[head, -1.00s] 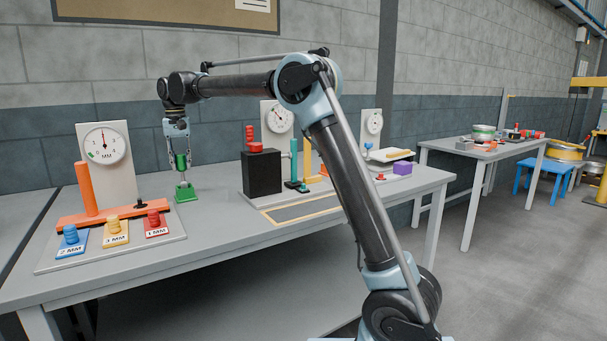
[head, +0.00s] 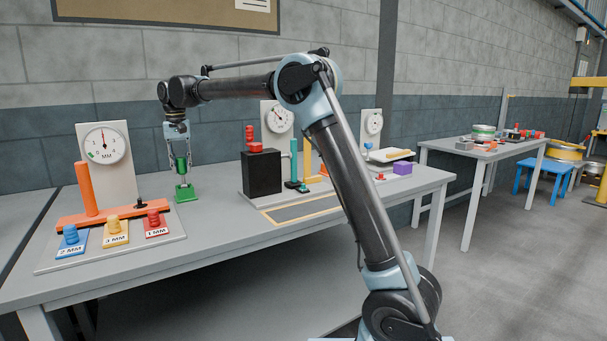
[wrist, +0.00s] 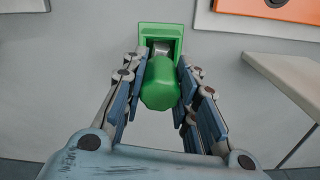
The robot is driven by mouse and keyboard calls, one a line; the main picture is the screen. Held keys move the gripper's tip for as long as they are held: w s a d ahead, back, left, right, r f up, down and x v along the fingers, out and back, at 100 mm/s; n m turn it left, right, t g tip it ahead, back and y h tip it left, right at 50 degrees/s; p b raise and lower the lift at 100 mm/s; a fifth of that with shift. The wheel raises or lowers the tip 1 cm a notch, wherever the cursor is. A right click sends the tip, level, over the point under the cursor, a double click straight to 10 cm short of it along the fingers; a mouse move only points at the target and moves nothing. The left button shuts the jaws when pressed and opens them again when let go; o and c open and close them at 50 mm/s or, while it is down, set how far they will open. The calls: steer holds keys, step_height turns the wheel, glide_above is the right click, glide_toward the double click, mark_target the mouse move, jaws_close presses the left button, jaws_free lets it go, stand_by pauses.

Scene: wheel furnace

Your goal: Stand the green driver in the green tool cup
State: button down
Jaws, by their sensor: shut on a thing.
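The green driver (head: 181,163) hangs upright, handle up, between the fingers of my gripper (head: 181,155), which is shut on it. The green tool cup (head: 186,193) stands on the bench right below the driver. In the wrist view the rounded green handle (wrist: 160,86) lies between both fingers (wrist: 160,100), and the cup (wrist: 160,32) shows just beyond it. A short grey part of the driver lies over the cup's opening. How deep the tip reaches is hidden by the handle and cup.
On the left stands a dial gauge (head: 105,147) with an orange post (head: 87,188) and blue, yellow and red weights on a board. A black block (head: 262,172) and a second dial stand to the right. The bench is clear in front of the cup.

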steer(key=shift+f, duration=0.75)
steer(key=c, duration=1.2)
jaws_free()
